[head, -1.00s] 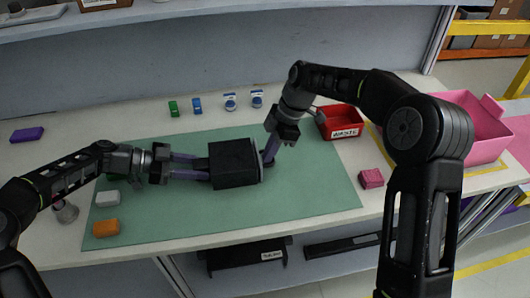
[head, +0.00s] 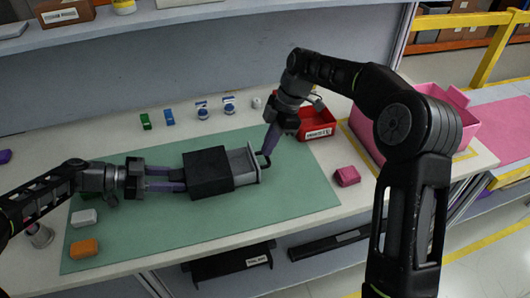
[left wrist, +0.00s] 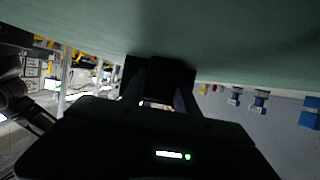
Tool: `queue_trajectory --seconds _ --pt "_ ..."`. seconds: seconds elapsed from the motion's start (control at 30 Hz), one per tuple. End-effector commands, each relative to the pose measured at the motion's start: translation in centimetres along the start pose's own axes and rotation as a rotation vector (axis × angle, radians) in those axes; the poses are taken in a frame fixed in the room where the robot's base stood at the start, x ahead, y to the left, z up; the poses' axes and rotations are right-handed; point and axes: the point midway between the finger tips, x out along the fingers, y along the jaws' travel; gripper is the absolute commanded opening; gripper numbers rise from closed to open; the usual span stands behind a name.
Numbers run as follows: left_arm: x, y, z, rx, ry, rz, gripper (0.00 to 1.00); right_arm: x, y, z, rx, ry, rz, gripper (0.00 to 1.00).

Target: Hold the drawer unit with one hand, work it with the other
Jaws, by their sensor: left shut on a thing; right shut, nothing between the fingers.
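The black drawer unit (head: 207,172) lies on the green mat (head: 150,235). Its grey drawer (head: 240,165) is part-way out on the right side, with a dark handle (head: 264,162) at its front. My left gripper (head: 184,180) is shut on the unit's left side; the dark unit also shows between the fingers in the left wrist view (left wrist: 160,77). My right gripper (head: 268,150) is shut with nothing between its fingers, its tips at the drawer's handle. I cannot tell whether they pass through the handle.
A red bin (head: 317,124) and pink block (head: 347,176) are to the right, before a large pink bin (head: 450,120). White (head: 83,217) and orange (head: 84,248) blocks lie at lower left. Small green and blue items stand behind. The mat's front is clear.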

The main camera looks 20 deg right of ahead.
Motion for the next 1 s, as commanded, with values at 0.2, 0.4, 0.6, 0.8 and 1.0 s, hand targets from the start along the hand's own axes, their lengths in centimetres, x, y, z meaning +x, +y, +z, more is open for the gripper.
queue_trajectory --seconds 0.2,0.4,0.6,0.8,1.0 --pt "0.0 0.0 0.0 0.000 0.000 -0.001 0.00 -4.2 0.1 0.0 0.000 0.000 0.004 0.00" --pt "0.0 0.0 0.0 0.000 0.000 0.000 0.00 -6.4 0.0 0.0 0.000 -0.001 0.003 0.00" --pt "0.0 0.0 0.0 0.001 0.000 0.000 0.00 -6.7 0.0 0.0 -0.001 0.000 0.002 0.00" --pt "0.0 0.0 0.0 0.001 0.000 0.000 0.00 -6.7 0.0 0.0 -0.001 0.000 0.001 0.00" --pt "0.0 0.0 0.0 0.000 0.000 0.000 0.52 -6.6 0.0 0.0 -0.001 0.000 0.001 0.00"
